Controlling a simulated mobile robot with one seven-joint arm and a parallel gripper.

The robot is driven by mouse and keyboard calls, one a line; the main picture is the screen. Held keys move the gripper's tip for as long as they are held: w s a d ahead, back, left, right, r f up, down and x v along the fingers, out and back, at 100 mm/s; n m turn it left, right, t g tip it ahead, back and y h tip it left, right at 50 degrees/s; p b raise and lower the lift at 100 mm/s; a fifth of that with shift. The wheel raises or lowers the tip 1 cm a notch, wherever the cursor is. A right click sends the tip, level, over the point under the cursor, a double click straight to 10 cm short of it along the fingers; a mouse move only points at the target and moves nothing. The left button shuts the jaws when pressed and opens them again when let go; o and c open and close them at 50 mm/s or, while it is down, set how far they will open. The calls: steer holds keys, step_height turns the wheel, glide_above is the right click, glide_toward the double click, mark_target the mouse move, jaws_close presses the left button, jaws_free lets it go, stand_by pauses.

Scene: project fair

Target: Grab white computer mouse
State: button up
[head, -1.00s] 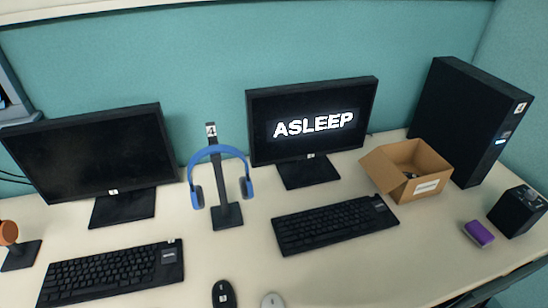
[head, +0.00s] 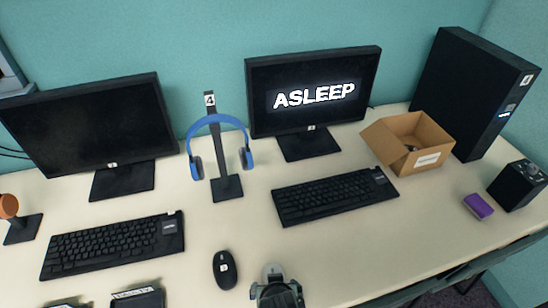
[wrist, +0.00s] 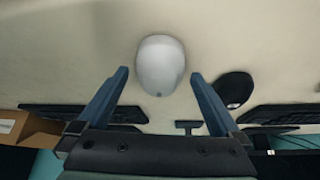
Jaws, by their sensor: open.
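The white computer mouse (head: 272,270) lies on the desk at the bottom middle of the head view, partly hidden by my gripper (head: 277,288). In the wrist view the white mouse (wrist: 160,62) shows whole, with a small dark mark at its lower end. My gripper (wrist: 160,76) is open in the wrist view, with one blue-grey finger to each side of the mouse. Gaps show between the mouse and both fingers. The height of the fingertips over the desk cannot be told.
A black mouse (head: 225,269) lies just left of the white one in the head view. Keyboards (head: 335,196), a headphone stand (head: 226,187), monitors (head: 315,95), an open cardboard box (head: 428,158) and a purple block (head: 478,206) stand farther off. The desk right of the white mouse is bare.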

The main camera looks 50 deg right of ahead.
steer(key=shift+w+d+f, duration=0.15)
steer(key=shift+f, duration=0.25)
steer(key=c, duration=1.3)
